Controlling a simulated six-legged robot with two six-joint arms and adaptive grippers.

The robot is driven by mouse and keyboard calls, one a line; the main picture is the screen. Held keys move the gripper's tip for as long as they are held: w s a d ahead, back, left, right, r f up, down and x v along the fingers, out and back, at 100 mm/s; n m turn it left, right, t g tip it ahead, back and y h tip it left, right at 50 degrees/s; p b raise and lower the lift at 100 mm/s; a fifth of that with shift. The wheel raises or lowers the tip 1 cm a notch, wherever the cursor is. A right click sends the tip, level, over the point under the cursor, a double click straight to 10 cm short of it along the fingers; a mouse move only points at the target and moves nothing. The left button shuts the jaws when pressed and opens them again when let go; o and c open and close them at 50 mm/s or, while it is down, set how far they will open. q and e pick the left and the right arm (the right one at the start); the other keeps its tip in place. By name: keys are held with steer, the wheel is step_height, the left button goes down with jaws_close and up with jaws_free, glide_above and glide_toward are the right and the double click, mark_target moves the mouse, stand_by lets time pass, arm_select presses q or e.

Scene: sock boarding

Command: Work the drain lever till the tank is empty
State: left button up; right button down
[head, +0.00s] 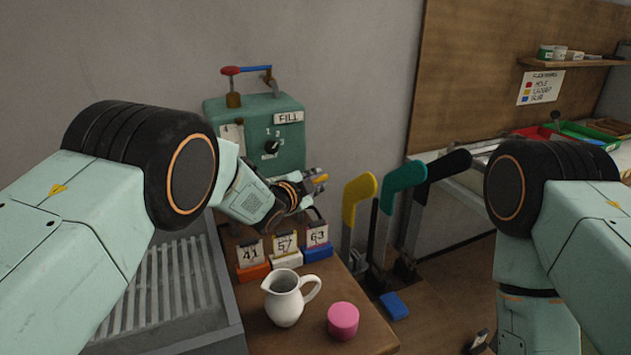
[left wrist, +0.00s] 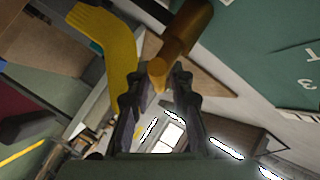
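The green tank unit (head: 285,130) stands against the wall with a FILL label and a numbered dial. A brass rod (left wrist: 185,38) with a rounded end shows between my left fingertips (left wrist: 159,78) in the left wrist view. The fingers stand apart on either side of it; no firm contact shows. I cannot tell if this rod is the drain lever.
Below the unit are number cards on coloured blocks (head: 286,259), a white jug (head: 284,302) and a pink tub (head: 343,320). A grey ribbed tray (head: 228,340) is at left. Yellow, teal and black boards (head: 359,190) stand to the right of the gripper.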

arm_select(q)
steer(key=shift+d+f, duration=0.1)
steer(key=shift+d, duration=0.1)
jaws_close()
steer(key=shift+w+a, duration=0.1)
steer(key=shift+a+r+n+t+h+b, duration=0.2)
steer(key=shift+n+t+h+b, duration=0.4)
steer(key=shift+b, duration=0.55)
steer(key=shift+a+r+n+t+h+b, duration=0.1)
steer(key=shift+r+n+t+h+b, duration=0.3)
steer(key=shift+r+n+t+b, duration=0.35)
steer(key=shift+f, duration=0.15)
steer(key=shift+o, duration=1.9)
jaws_free()
